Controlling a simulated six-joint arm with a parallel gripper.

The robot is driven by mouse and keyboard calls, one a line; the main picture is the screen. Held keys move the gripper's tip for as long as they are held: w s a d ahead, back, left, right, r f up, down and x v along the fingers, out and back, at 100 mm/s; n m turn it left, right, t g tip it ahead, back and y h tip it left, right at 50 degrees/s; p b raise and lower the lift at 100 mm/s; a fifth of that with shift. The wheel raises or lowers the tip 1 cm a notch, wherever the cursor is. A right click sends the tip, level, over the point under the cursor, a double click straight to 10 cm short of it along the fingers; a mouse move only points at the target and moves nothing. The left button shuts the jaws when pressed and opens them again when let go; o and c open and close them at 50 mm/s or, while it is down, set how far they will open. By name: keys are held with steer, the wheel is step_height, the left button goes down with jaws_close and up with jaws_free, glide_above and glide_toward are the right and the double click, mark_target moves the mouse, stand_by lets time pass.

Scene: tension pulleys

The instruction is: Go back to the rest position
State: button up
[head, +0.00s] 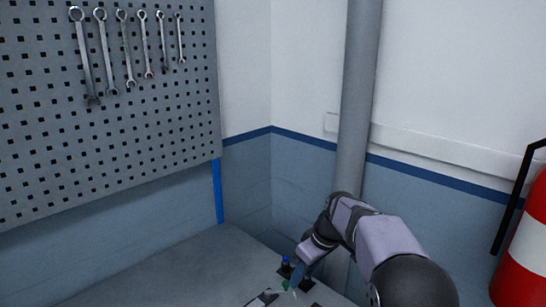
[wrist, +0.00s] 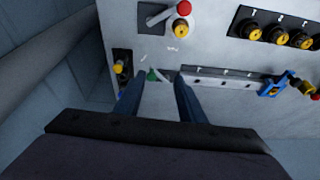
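My gripper (wrist: 158,85) shows in the wrist view with its two dark blue fingers apart and a gap between them. Nothing is visibly held. A small green piece (wrist: 152,75) lies just beyond the fingertips, close to the left one; I cannot tell whether they touch. In the head view my gripper (head: 297,278) is low over the bench at the bottom, partly hidden by my arm. The green piece (head: 285,285) and a small blue-topped part (head: 286,260) show beside it.
The wrist view shows a red-knobbed lever (wrist: 183,8), yellow-and-black pulleys (wrist: 254,33) on a dark plate, a metal rail (wrist: 220,76), a blue part (wrist: 274,84) and a yellow-topped part (wrist: 120,68). A grey pipe (head: 358,95), pegboard (head: 110,120) and fire extinguisher (head: 524,250) surround the bench.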

steer(key=s+d+r+m+h+p, duration=0.1)
steer(key=s+d+m+p, duration=0.1)
steer(key=s, duration=0.8)
steer(key=s+d+r+m+g+h+p, duration=0.1)
steer(key=s+d+r+m+p, duration=0.1)
steer(key=s+p, duration=0.4)
steer(key=s+d+r+m+g+h+p, duration=0.1)
steer(key=s+m+p, duration=0.3)
steer(key=s, duration=0.9)
steer(key=shift+s+d+r+m, duration=0.3)
steer(key=shift+s+d, duration=0.05)
steer(key=shift+d, duration=0.2)
